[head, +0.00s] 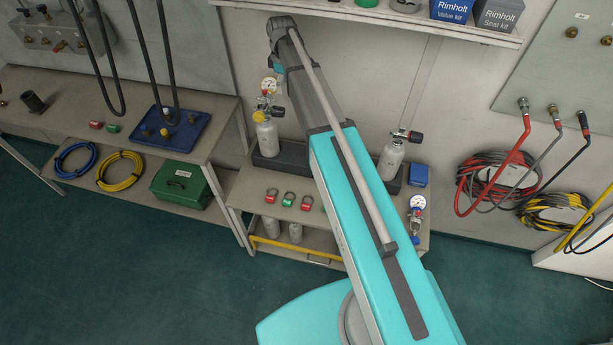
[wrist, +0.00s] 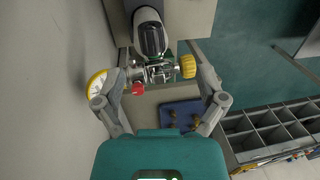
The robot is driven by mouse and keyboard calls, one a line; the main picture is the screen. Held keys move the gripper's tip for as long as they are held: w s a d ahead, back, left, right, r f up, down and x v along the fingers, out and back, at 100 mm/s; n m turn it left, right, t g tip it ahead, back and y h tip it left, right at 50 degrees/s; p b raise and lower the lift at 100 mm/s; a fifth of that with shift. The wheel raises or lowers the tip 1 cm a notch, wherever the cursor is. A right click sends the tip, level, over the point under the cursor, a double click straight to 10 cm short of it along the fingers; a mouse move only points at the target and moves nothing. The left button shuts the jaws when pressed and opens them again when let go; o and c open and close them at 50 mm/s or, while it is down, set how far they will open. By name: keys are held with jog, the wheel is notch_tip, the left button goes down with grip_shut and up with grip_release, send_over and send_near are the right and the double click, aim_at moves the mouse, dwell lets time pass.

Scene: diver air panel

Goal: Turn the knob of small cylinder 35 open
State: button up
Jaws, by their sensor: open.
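In the head view, a pale small cylinder (head: 267,139) stands upright on the left of the bench, with a gauge (head: 268,87) and a black knob (head: 278,112) at its top. A second cylinder (head: 391,160) with a black knob (head: 415,137) stands right of my arm. I cannot read number 35 on either. In the wrist view, my gripper (wrist: 160,50) is open. Its fingers lie either side of a valve with a dark rounded knob (wrist: 150,37), a yellow knob (wrist: 187,66) and a small red part (wrist: 138,88). Contact cannot be told. The head view does not show the fingers clearly.
A yellow-rimmed gauge (wrist: 97,86) sits close to the left finger. The wall is close behind the bench. A blue tray (head: 172,131) lies on the left table. Hoses (head: 492,178) hang at right.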

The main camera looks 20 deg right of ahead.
jog(key=s+f+m+b, duration=0.6)
jog(key=s+f+b, duration=0.1)
jog(key=s, duration=0.6)
jog(key=s+f+m+t+b, duration=0.1)
jog(key=s+f+m+b, duration=0.5)
jog(key=s, duration=0.7)
jog(key=shift+s+d+f+h+b, duration=0.15)
jog(key=shift+s+f+h+b, duration=0.15)
jog(key=shift+f+b, duration=0.9)
jog(key=shift+f, duration=0.15)
